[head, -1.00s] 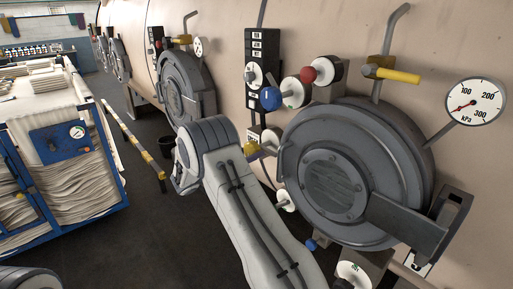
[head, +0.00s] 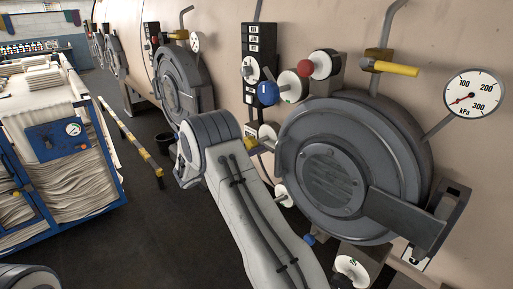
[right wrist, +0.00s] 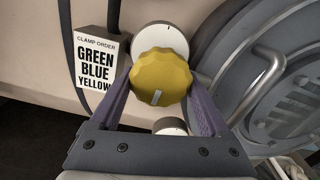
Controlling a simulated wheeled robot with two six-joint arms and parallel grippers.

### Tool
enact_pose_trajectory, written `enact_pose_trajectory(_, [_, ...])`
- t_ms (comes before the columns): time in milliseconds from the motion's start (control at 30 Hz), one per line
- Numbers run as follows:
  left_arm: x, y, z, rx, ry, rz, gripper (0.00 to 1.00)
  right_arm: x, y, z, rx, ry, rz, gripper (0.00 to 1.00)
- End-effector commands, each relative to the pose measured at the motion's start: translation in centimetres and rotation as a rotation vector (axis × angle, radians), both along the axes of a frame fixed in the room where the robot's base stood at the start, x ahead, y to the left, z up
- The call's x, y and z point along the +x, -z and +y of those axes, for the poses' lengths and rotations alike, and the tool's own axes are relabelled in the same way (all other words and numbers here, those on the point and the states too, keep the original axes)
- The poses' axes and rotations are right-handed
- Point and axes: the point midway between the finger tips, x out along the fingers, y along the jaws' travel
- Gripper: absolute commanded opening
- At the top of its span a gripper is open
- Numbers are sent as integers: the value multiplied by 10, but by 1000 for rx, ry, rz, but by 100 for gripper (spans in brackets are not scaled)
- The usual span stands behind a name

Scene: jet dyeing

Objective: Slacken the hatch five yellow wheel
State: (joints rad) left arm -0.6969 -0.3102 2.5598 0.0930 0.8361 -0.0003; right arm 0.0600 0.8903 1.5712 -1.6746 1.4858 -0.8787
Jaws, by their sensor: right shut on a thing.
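The yellow wheel (right wrist: 160,86) is a scalloped knob with a short pale mark on its face, in front of a white disc (right wrist: 161,40). My right gripper (right wrist: 159,78) has its purple fingers on either side of the wheel and is shut on it. In the head view, my right arm covers most of that gripper and wheel; only a little yellow (head: 268,143) shows beside the round grey hatch (head: 330,177). My left gripper is not in view.
A "clamp order" label (right wrist: 95,62) reads green, blue, yellow. A blue knob (head: 268,94), a red knob (head: 306,68) and a yellow-handled lever (head: 390,67) sit above the hatch. A pressure gauge (head: 473,95) is at right. A cloth trolley (head: 60,140) stands left, with floor between.

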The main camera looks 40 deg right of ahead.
Motion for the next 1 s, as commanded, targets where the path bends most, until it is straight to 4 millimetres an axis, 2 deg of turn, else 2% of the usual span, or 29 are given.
enact_pose_trajectory(33, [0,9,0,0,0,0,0,2,4,6,1,-8,-26,24])
enact_pose_trajectory(333, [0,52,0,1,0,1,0,5,8,7,20,-12,-262,24])
enact_pose_trajectory(1000, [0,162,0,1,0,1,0,8,6,6,70,-12,-900,24])
